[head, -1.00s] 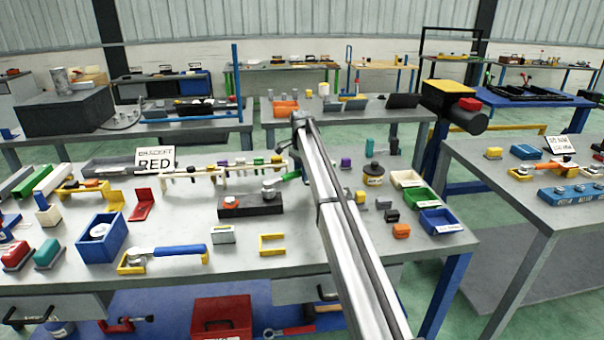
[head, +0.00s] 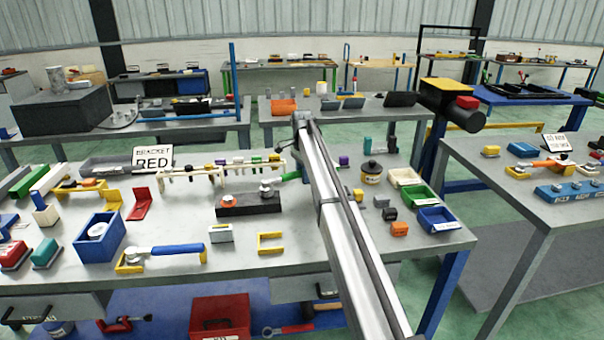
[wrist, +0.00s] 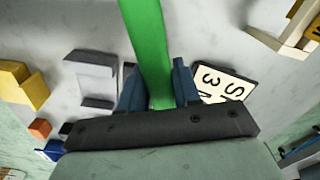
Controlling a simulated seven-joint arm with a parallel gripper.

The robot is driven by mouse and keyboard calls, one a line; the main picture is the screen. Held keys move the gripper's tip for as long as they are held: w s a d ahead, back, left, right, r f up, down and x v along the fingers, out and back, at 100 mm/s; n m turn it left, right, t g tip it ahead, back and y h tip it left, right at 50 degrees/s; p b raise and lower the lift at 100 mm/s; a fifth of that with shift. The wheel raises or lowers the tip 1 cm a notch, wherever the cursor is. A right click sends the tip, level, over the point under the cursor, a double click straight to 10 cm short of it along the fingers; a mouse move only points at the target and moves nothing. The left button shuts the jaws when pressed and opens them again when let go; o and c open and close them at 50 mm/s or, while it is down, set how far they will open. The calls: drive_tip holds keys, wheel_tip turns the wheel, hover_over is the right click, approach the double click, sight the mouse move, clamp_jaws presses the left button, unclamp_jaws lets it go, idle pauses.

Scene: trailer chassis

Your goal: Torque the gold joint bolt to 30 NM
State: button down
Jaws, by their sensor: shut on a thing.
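A green-handled tool, which looks like a wrench (head: 291,177), reaches to the right end of a dark block (head: 249,206) on the near bench. Its silver head (head: 267,187) is at that end of the block; whether it is seated on a bolt is too small to tell. I cannot make out a gold bolt there. In the wrist view my gripper (wrist: 157,85) is shut on the green handle (wrist: 150,50), with a blue finger on each side. In the head view my arm hides the gripper.
A rack of colored-topped pieces (head: 215,172) stands behind the block. A yellow bracket (head: 270,242) and a blue-handled wrench (head: 178,250) lie in front. Green (head: 417,197) and blue (head: 437,220) bins stand at the right.

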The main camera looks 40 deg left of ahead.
drive_tip(key=shift+s+d, duration=0.1)
drive_tip(key=shift+d, duration=0.1)
idle(0.4)
drive_tip(key=shift+s+d+m, duration=0.3)
drive_tip(key=shift+d+m, duration=0.25)
drive_tip(key=shift+m, duration=0.15)
drive_tip(key=shift+w+a+r+n, duration=0.1)
drive_tip(key=shift+w+a+n, duration=0.1)
drive_tip(key=shift+a+n, duration=0.15)
drive_tip(key=shift+r, duration=3)
